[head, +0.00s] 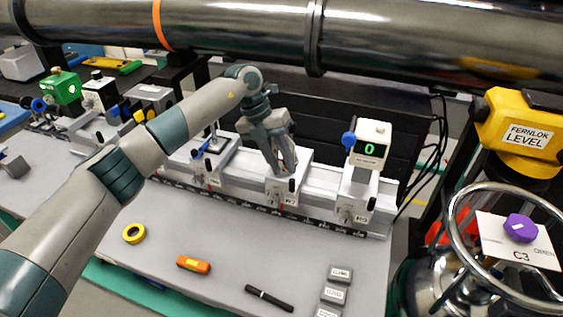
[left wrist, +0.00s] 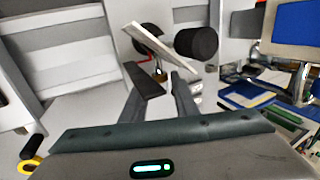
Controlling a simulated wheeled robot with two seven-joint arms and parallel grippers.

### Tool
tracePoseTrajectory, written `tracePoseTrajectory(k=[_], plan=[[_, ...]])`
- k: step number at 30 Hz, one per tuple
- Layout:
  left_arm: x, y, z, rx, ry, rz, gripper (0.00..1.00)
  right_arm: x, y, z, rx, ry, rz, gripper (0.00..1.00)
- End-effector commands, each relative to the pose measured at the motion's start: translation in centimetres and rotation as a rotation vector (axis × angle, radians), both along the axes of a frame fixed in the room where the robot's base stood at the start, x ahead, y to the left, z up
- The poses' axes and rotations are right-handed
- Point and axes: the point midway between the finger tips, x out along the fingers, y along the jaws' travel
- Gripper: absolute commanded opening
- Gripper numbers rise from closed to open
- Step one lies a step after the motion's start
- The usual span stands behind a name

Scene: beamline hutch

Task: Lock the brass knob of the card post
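My left gripper (head: 285,168) reaches down over the rail carrier marked R2, in the middle of the head view. In the left wrist view its two fingers (left wrist: 161,82) stand apart with a gap between them. A thin pale card-like plate (left wrist: 160,46) is tilted just beyond the fingertips, with a black cylinder (left wrist: 196,43) beside it. A small brass-coloured part (left wrist: 160,72) shows between the fingertips; I cannot tell whether they touch it. In the head view the gripper hides most of the post and its knob. My right gripper is not in view.
The carrier to the right bears a white box (head: 371,140) with a green 0 and a blue knob. A large steel pipe (head: 420,40) crosses above.

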Motion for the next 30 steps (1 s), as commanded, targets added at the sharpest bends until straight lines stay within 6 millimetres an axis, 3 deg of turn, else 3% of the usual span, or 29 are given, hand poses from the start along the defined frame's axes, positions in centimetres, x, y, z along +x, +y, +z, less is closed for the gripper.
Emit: tracePoseTrajectory(k=[2,5,17,30], plan=[[0.0,0.0,0.0,0.0,0.0,0.0,0.22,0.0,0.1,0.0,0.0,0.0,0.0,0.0],[0.0,0.0,0.0,0.0,0.0,0.0,0.0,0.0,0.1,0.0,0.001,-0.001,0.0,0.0],[0.0,-0.1,0.0,0.035,-0.011,-0.002,0.0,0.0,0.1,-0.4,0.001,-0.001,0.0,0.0],[-0.2,-0.9,-0.1,0.285,-0.097,-0.004,0.0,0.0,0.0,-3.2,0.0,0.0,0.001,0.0]])
